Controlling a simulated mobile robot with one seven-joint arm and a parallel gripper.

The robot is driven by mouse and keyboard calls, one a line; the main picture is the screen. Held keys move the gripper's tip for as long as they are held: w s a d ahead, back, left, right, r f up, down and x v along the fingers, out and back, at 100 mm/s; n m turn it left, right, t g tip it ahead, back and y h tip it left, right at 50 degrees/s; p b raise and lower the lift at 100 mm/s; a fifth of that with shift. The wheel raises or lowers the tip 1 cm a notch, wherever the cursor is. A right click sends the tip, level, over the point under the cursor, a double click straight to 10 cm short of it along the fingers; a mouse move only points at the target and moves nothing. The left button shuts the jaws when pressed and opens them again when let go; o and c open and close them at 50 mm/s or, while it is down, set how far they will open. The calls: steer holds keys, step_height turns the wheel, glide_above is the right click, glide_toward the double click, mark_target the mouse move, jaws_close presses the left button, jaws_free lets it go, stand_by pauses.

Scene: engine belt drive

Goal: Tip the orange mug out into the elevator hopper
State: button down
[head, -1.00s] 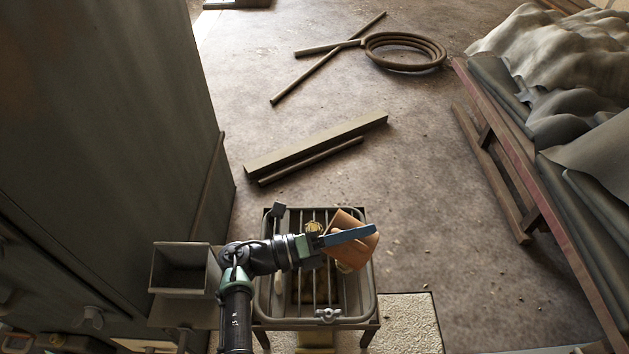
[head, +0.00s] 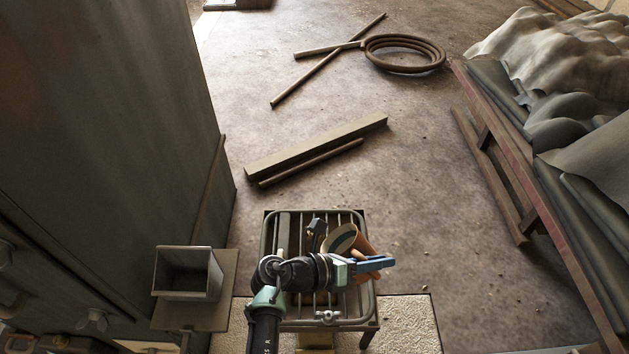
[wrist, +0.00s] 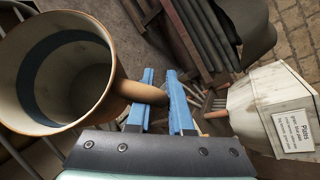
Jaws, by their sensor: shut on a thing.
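The orange mug (head: 366,241) is held above the barred rack, its pale open mouth tilted up and to the left. In the wrist view the mug (wrist: 117,72) fills the left side; its inside has a dark blue band and no contents that I can make out. My gripper (head: 378,264) has its blue fingers at the mug's handle. In the wrist view my gripper (wrist: 160,88) is shut on that handle. An open, square grey metal box (head: 187,272), which looks like the hopper, stands to the left, apart from the mug. Its inside looks empty.
The barred metal rack (head: 364,303) stands under my arm. A tall dark cabinet (head: 110,130) rises on the left beside the grey box. A long beam (head: 315,145) and a coil (head: 404,54) lie on the floor. A covered bench (head: 560,150) is on the right.

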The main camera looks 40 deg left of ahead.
steer(key=w+d+f+m+g+y+p, duration=0.1)
steer(key=d+f+m+g+y+p, duration=0.1)
steer(key=d+f+y+p, duration=0.4)
steer(key=shift+d+m+y, duration=0.3)
steer(key=shift+d+m, duration=0.1)
steer(key=shift+m, duration=0.5)
steer(key=shift+w, duration=0.1)
stand_by(0.5)
